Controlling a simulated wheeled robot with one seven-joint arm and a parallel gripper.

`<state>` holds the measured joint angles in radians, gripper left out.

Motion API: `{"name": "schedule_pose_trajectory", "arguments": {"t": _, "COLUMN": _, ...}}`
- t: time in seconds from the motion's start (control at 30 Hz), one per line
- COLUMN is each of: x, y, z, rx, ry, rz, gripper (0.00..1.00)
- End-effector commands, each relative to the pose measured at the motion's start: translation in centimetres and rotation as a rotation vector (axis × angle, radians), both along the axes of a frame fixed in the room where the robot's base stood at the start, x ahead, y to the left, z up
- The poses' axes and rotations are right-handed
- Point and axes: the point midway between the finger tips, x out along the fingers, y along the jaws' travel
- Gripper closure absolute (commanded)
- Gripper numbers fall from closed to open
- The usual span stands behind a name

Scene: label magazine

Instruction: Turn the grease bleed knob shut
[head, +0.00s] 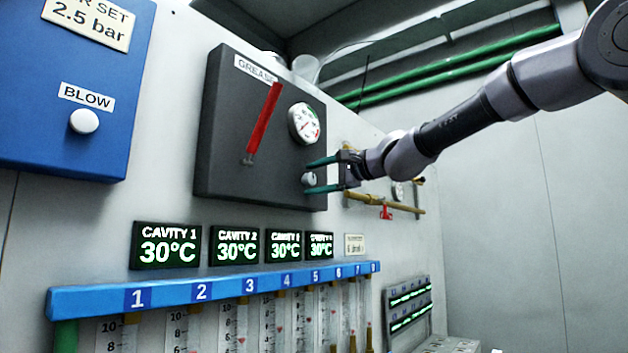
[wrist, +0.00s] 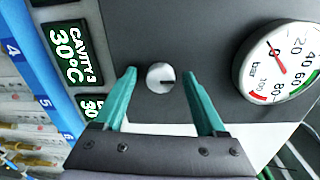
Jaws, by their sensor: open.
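The grease bleed knob (head: 309,179) is a small round silver knob low on the right part of the dark grease panel (head: 225,150). In the wrist view the knob (wrist: 160,76) shows a dark line from its middle toward the right. My gripper (head: 308,176) has two green fingers, one above and one below the knob in the head view. In the wrist view my gripper (wrist: 160,78) is open, with the knob between the fingertips and a visible gap on each side. I cannot tell how far the fingertips reach along its depth.
A pressure gauge (head: 304,123) sits above the knob, and a red lever (head: 264,123) slants to its left. Temperature displays (head: 234,246) and a blue numbered rail (head: 215,285) run below. A brass pipe with a red handle (head: 386,212) is at the right.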

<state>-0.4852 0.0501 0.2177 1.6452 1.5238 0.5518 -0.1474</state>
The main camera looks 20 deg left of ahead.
Motion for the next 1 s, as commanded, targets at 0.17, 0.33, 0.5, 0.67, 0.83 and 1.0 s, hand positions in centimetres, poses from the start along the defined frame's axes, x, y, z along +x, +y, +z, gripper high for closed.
{"name": "schedule_pose_trajectory", "arguments": {"t": 0.17, "x": -1.1, "y": -2.8, "z": 0.3, "rx": 0.0, "ry": -0.002, "rz": -0.004, "gripper": 0.27}}
{"name": "schedule_pose_trajectory", "arguments": {"t": 0.33, "x": -2.5, "y": -6.1, "z": 0.5, "rx": 0.001, "ry": -0.003, "rz": -0.003, "gripper": 0.27}}
{"name": "schedule_pose_trajectory", "arguments": {"t": 0.5, "x": -3.4, "y": -8.5, "z": 0.5, "rx": -0.001, "ry": -0.001, "rz": -0.003, "gripper": 0.27}}
{"name": "schedule_pose_trajectory", "arguments": {"t": 0.67, "x": -3.9, "y": -9.4, "z": 0.5, "rx": -0.001, "ry": -0.001, "rz": -0.001, "gripper": 0.27}}
{"name": "schedule_pose_trajectory", "arguments": {"t": 0.83, "x": -4.0, "y": -9.6, "z": 0.5, "rx": -0.002, "ry": 0.001, "rz": 0.0, "gripper": 0.27}}
{"name": "schedule_pose_trajectory", "arguments": {"t": 1.0, "x": -3.9, "y": -9.5, "z": 0.6, "rx": -0.001, "ry": 0.0, "rz": 0.0, "gripper": 0.27}}
